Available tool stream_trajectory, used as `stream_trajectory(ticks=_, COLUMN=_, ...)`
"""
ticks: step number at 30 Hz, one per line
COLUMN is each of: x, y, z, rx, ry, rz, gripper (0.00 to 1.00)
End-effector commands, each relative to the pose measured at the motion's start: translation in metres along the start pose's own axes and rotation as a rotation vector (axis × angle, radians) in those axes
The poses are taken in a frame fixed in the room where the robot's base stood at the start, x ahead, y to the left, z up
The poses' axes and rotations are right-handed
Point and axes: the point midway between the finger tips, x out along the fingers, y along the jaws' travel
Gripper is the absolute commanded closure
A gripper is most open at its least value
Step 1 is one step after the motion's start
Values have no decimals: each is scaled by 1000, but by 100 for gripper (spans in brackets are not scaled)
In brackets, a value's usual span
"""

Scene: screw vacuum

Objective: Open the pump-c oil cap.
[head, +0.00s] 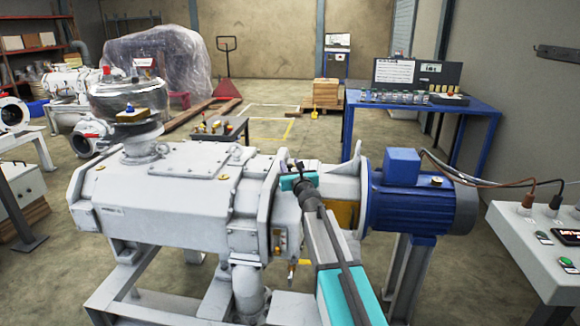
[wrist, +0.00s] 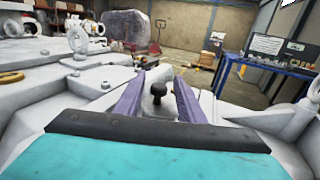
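A large light-grey pump (head: 170,195) with a blue motor (head: 415,205) fills the front of the head view; I cannot read a label naming it pump-c. In the head view the teal gripper body (head: 297,182) is over the pump's right end; the fingers and cap are not clear there.
A lifting eye (wrist: 78,38) stands on the casing left of the fingers. A blue table (head: 470,110) with jars is behind the motor. A control box (head: 530,235) with buttons is at the right.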

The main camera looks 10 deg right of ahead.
Motion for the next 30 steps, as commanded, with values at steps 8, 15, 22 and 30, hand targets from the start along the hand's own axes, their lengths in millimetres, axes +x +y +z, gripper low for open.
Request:
stream_trajectory(ticks=8, x=0, y=0, z=0, rx=0, ry=0, rz=0, gripper=100)
stream_trajectory(ticks=15, x=0, y=0, z=0, rx=3, ry=-2, rz=0, gripper=100)
stream_trajectory(ticks=22, x=0, y=-1, z=0, rx=27, ry=-12, rz=0, gripper=100)
stream_trajectory(ticks=30, x=-1, y=-3, z=0, rx=93, ry=-40, rz=0, gripper=100)
